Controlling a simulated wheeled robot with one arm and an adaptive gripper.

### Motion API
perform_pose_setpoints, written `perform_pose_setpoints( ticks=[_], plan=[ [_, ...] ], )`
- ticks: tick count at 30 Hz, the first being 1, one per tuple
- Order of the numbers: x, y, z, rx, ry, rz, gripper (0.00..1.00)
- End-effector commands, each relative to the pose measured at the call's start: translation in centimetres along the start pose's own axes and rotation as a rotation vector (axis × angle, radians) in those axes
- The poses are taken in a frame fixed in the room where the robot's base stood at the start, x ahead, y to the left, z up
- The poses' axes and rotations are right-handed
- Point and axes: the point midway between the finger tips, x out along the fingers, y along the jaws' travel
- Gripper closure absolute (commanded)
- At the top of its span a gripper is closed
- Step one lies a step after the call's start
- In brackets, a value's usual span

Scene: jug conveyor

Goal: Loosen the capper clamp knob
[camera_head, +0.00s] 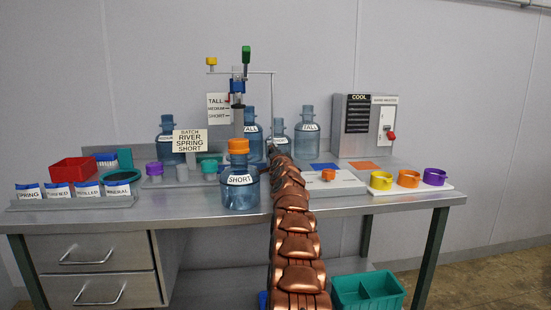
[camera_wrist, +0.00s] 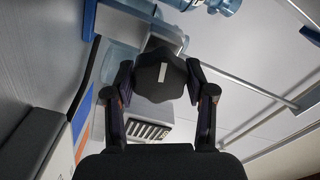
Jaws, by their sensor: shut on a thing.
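The clamp knob (camera_wrist: 158,82) is black and lobed, with a white mark on its face, in the middle of the wrist view. My gripper (camera_wrist: 161,76) has one finger on each side of it and is shut on it. In the head view my gripper and the knob are hidden behind my copper arm. The capper (camera_head: 239,88) stands at the back of the bench, with a green-topped handle (camera_head: 246,54) and a yellow piece (camera_head: 211,62). A height label (camera_head: 218,108) beside it reads tall, medium, short.
A blue jug with an orange cap, labelled short (camera_head: 240,190), stands left of my arm. More jugs stand behind. A batch sign (camera_head: 190,141) reads river, spring, short. A grey cooler box (camera_head: 365,125) is at back right. A green bin (camera_head: 368,292) sits low at front right.

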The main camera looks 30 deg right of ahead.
Motion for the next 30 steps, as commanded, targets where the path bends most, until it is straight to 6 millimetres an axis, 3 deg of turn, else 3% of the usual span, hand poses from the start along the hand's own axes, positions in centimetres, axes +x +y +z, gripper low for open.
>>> perform_pose_setpoints(
  ticks=[12, 30],
  plan=[
    [0.04, 0.13, 0.21, -0.239, -0.001, 0.001, 0.80],
    [0.03, 0.06, 0.17, -0.294, -0.002, 0.002, 0.80]
  ],
)
